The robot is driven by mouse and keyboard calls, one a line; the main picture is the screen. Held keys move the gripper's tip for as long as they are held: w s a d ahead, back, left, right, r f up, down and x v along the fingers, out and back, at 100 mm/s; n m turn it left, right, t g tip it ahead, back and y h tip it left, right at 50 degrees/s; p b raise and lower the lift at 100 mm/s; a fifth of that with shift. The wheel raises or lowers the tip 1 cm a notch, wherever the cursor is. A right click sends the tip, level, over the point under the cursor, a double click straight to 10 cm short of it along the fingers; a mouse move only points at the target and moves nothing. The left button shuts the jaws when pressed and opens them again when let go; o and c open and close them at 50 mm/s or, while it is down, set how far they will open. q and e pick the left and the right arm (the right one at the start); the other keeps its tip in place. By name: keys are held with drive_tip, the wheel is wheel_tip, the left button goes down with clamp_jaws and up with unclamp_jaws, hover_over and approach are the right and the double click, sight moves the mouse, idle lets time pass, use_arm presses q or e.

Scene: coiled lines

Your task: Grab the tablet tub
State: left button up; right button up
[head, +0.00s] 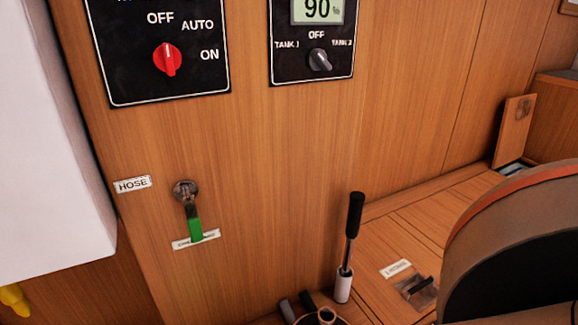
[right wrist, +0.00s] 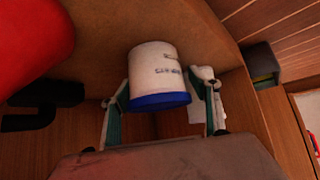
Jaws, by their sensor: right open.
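The tablet tub (right wrist: 157,72) is a white cylinder with printed lettering and a blue lid. It shows only in the right wrist view, with its blue end toward the bottom of the picture. My right gripper (right wrist: 163,108) is open, with one finger on either side of the tub's blue end. I cannot tell whether either finger touches it. Neither gripper shows in the head view, and my left gripper is in no view.
In the right wrist view a white object (right wrist: 204,75) sits close beside the right finger, and a large red object (right wrist: 30,40) fills the upper left. The head view shows a wooden panel with a green-handled valve (head: 195,225) and an upright black-gripped lever (head: 352,235).

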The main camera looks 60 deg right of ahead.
drive_tip(key=shift+w+f, duration=0.1)
drive_tip(key=shift+w, duration=0.2)
drive_tip(key=c, duration=1.3)
